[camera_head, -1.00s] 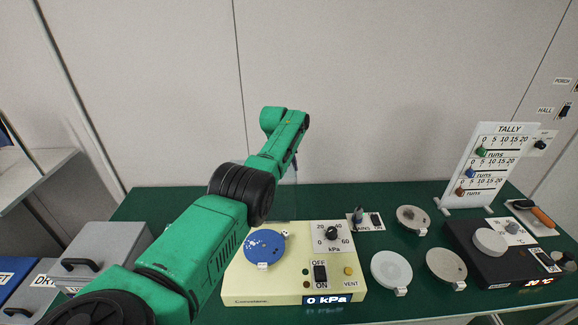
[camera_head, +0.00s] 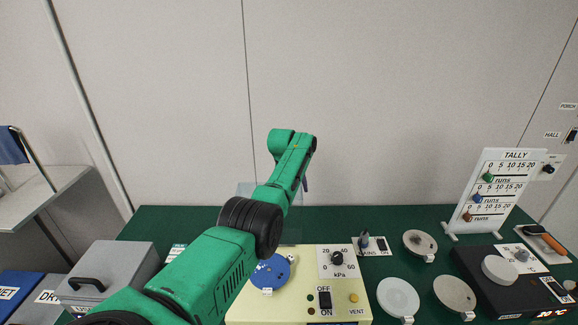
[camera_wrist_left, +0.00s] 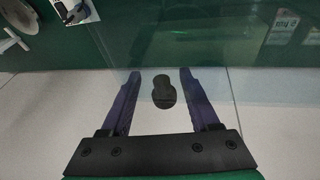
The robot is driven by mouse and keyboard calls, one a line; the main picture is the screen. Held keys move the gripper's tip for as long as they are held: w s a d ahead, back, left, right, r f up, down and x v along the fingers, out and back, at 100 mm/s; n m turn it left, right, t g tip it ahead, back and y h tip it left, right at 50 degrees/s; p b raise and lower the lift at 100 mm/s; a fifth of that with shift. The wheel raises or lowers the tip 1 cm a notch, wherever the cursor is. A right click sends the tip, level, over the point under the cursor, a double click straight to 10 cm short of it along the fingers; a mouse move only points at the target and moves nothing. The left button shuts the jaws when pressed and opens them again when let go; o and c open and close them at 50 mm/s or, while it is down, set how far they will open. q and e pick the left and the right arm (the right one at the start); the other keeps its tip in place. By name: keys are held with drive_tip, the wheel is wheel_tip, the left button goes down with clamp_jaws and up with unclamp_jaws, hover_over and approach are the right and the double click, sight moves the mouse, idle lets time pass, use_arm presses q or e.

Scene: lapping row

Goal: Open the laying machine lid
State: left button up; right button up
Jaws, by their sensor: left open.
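A clear pane, which looks like the lid, shows faintly behind my left arm in the head view (camera_head: 245,188). In the left wrist view, a greenish see-through pane (camera_wrist_left: 215,55) fills the upper part. A black knob (camera_wrist_left: 164,91) stands between the purple fingers of my left gripper (camera_wrist_left: 161,74), which is open. I cannot tell whether either finger touches the knob. My right gripper is not in view.
A cream vacuum unit (camera_head: 300,308) with a blue disc (camera_head: 271,272) stands in front, partly behind my arm. A grey box with a black handle (camera_head: 125,262) is at the left. Loose discs, a black hotplate (camera_head: 475,275) and a tally board (camera_head: 492,190) are at the right.

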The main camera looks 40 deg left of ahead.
use_arm(q)
drive_tip(key=shift+p+v, duration=0.5)
drive_tip(key=shift+v, duration=0.3)
drive_tip(key=b+v, duration=0.1)
drive_tip(key=v, duration=0.4)
drive_tip(key=b+v, duration=0.2)
drive_tip(key=v, duration=0.3)
drive_tip(key=shift+s+a+r, duration=0.1)
drive_tip(key=shift+s+r, duration=0.15)
drive_tip(key=shift+s, duration=0.1)
drive_tip(key=shift+r, duration=0.1)
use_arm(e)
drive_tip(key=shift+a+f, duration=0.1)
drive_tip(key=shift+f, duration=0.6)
